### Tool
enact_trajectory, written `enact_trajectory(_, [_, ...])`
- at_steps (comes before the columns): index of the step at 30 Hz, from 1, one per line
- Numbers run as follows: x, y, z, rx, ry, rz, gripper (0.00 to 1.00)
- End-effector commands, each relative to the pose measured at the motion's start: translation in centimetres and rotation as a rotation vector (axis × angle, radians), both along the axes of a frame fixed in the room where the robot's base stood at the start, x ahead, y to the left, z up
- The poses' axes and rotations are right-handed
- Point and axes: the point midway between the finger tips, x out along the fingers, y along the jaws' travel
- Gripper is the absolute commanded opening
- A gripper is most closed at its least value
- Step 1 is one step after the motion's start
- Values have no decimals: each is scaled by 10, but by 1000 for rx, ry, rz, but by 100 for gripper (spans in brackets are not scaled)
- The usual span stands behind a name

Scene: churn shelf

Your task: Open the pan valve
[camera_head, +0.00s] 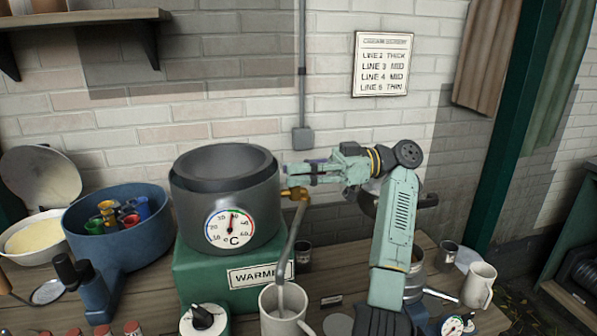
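The dark grey pan (222,205) stands on a green warmer (215,273). A round temperature dial is on the pan's front. A brass valve (296,194) sticks out from the pan's right side. A grey, tube-like strand (291,245) runs from the valve down to a cream mug (284,314); I cannot tell if it is a pipe or liquid. My gripper (290,170) points left, just above the valve and close to the pan's right wall. Its fingers are too small to tell whether they are open or touch anything.
A blue tub (117,235) with coloured cups stands left of the warmer. A white knob box (204,320) sits in front. Another mug (479,285) and a small metal cup (449,254) are at the right.

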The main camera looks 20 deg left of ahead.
Motion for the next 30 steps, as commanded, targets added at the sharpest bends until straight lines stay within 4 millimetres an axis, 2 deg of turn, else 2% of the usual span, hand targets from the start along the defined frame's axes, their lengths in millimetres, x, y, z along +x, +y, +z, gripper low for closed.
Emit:
enact_trajectory(15, [-1,0,86,0,-2,2,18])
enact_trajectory(21, [0,1,98,-1,-1,1,18])
enact_trajectory(30, [0,0,98,0,0,1,18])
